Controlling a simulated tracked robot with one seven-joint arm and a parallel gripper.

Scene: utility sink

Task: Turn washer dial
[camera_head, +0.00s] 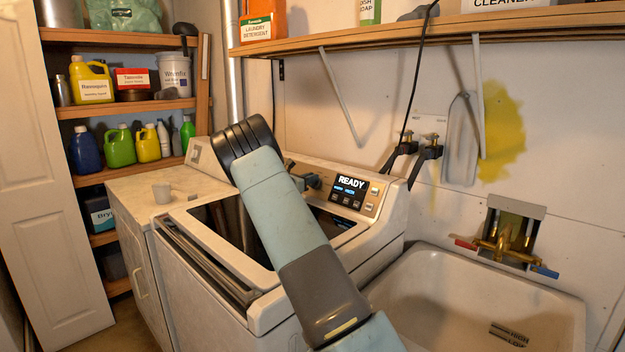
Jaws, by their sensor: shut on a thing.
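The washer dial (314,181) is a small dark knob left of the display, partly hidden. My gripper (304,182) shows as a small dark shape behind my arm, at the panel, shut on the dial. My arm crosses in front of the washer and covers part of the panel's left side. The dial's pointer is too small to read.
A white sink (480,300) with a brass faucet (505,245) is at the right. A wooden shelf (400,35) hangs above the washer. Shelves (125,106) with bottles stand further back. Hoses and taps (415,148) are behind the washer.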

